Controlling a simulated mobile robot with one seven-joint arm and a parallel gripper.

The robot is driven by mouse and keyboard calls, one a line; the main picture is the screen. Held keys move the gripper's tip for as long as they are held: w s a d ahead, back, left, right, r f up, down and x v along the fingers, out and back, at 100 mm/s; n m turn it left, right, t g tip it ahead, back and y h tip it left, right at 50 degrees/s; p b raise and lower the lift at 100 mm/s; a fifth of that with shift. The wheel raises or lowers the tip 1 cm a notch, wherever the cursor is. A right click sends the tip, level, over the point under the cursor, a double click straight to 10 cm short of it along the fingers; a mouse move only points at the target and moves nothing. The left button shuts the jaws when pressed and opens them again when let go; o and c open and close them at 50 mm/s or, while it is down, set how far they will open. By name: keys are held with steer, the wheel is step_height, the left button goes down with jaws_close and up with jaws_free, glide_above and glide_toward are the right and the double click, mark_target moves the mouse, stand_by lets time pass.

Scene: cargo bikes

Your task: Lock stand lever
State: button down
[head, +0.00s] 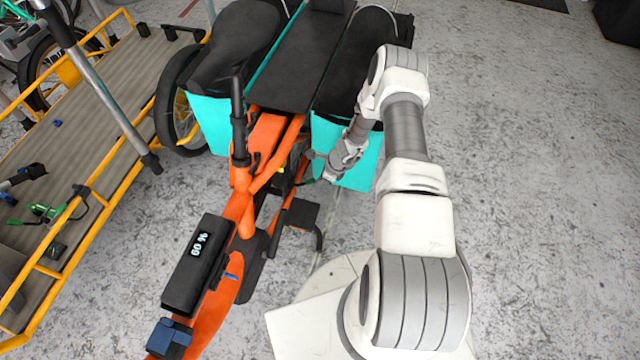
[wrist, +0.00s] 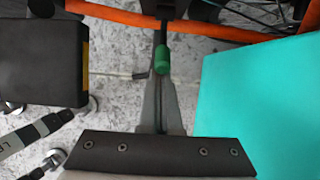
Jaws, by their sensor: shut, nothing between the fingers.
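The orange bike (head: 262,165) stands in the middle of the head view. What looks like the stand lever shows in the wrist view as a short rod with a green tip (wrist: 161,60), hanging below a dark part of the bike. My gripper (wrist: 161,82) is shut and empty, with its fingertips right at the green tip. I cannot tell whether they touch. In the head view my gripper (head: 318,168) reaches in low beside the frame, under the teal pannier, and its fingertips are hard to make out.
A teal pannier (wrist: 260,105) is close on the right of my fingers in the wrist view. A black box (wrist: 42,55) is on the left, and an orange frame tube (wrist: 215,33) crosses above.

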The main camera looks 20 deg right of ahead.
steer(key=shift+w+a+r, duration=0.3)
steer(key=shift+a+r, duration=0.1)
steer(key=shift+r, duration=0.25)
steer(key=shift+w+a+r, duration=0.25)
steer(key=shift+a+r, duration=0.15)
steer(key=shift+r, duration=0.2)
steer(key=shift+w+a+r, duration=0.35)
steer(key=shift+a+r, duration=0.05)
steer(key=shift+r, duration=0.05)
steer(key=shift+w+a+r, duration=0.15)
steer(key=shift+a, duration=0.05)
steer(key=shift+s+d+f, duration=0.2)
steer(key=shift+d+f, duration=0.1)
steer(key=shift+d, duration=0.15)
steer(key=s+d+f+b, duration=0.1)
steer(key=s+d+b, duration=0.1)
step_height(320, 180, up, 10)
steer(key=p, duration=0.4)
glide_above(313, 180)
steer(key=s+d, duration=0.2)
steer(key=d, duration=0.1)
steer(key=shift+a+f, duration=0.1)
steer(key=shift+f, duration=0.1)
